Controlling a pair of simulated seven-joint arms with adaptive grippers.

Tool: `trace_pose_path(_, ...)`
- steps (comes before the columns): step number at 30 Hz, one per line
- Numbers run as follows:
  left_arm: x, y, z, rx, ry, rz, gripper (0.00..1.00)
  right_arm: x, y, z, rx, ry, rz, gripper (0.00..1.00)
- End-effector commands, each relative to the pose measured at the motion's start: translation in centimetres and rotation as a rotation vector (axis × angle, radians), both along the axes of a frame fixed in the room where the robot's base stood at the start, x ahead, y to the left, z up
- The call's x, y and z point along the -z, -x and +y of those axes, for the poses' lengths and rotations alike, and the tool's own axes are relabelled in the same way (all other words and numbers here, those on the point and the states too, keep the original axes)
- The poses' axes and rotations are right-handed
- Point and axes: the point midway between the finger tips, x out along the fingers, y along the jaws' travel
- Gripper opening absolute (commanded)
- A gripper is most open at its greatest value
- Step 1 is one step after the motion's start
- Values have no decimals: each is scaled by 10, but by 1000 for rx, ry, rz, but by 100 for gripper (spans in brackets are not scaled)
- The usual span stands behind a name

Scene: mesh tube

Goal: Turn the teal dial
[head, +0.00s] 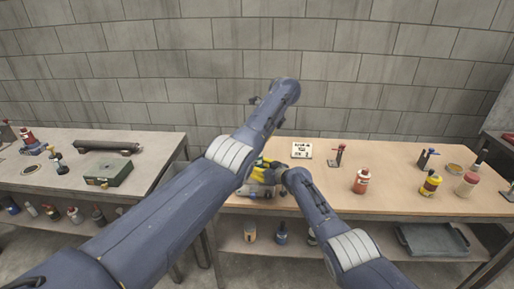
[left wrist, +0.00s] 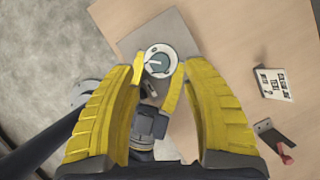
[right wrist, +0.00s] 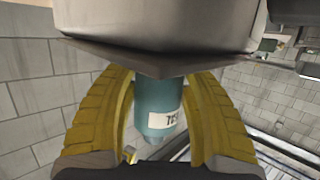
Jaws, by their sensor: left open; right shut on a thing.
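The dial's round white-rimmed top with a teal part (left wrist: 158,62) shows on a grey panel (left wrist: 176,30) in the left wrist view. In the right wrist view a teal cylinder with a white label (right wrist: 155,105), which looks like the dial's body, is between the two yellow fingers of my right gripper (right wrist: 158,85). A grey body (right wrist: 165,25) covers the fingertips, so their contact is hidden.
A white sign (head: 302,154) stands on the wooden table (head: 310,195). A red-handled clamp (head: 338,155) and a red bottle (head: 361,181) are right of it. Several more items stand farther right. The left table holds a green case (head: 107,172) and a dark tube (head: 106,146).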

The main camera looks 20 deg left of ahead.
Motion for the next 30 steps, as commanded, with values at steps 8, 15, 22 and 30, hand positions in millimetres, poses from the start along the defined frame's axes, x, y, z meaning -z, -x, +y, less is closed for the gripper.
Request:
trace_pose_path(8, -40, 4, -17, 1, 1, 0, 48, 1, 0, -1, 0, 1, 1, 34)
trace_pose_path(15, -57, 6, -23, 0, 1, 0, 48, 1, 0, 0, 0, 1, 1, 34)
trace_pose_path(22, -60, 6, -24, -1, 0, 2, 48, 1, 0, 0, 0, 1, 1, 34)
trace_pose_path(30, -60, 5, -26, 0, 9, -3, 48, 0, 0, 0, 0, 1, 1, 34)
